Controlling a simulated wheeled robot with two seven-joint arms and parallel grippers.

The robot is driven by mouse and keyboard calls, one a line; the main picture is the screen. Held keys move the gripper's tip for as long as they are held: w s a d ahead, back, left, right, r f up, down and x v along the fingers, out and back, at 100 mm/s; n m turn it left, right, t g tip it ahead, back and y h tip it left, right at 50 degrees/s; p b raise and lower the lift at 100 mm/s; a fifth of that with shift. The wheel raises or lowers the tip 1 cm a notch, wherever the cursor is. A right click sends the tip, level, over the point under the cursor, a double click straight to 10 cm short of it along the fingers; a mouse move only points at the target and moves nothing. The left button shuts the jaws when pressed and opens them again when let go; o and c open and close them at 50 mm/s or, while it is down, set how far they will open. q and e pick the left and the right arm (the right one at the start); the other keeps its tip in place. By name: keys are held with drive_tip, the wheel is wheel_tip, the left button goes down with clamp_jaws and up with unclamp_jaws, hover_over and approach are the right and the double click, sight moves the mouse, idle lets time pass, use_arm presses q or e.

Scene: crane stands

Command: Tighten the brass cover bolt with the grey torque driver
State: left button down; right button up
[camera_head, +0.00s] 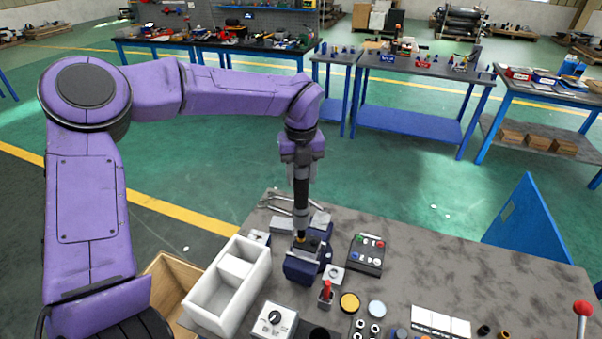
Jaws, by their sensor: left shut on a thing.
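My left gripper (301,172) is shut on the torque driver (301,195), which has a black upper part and a grey lower part. The driver stands upright, pointing down at a dark blue block (299,268) on the grey bench. A small bit of brass, seemingly the cover bolt (300,239), shows right under the driver's lower end. I cannot tell whether the driver is seated on it or just above. My right gripper is not in view.
A white divided tray (256,256) stands left of the block on the bench (470,275). A button box (367,254) is close on the right. A red-knobbed lever (326,291) and a dial box (273,321) stand in front. The bench's right half is mostly bare.

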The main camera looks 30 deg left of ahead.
use_arm(q)
drive_tip(key=shift+n+b, duration=0.7)
drive_tip(key=shift+b, duration=0.15)
drive_tip(key=shift+r+n, duration=0.1)
drive_tip(key=shift+n, duration=0.2)
drive_tip(key=shift+f+b, duration=0.85)
drive_tip(key=shift+f+b, duration=0.2)
drive_tip(key=shift+b, duration=0.25)
idle(3.7)
drive_tip(key=shift+r+p, duration=1.95)
drive_tip(key=shift+r, duration=0.65)
drive_tip(key=shift+f, duration=0.1)
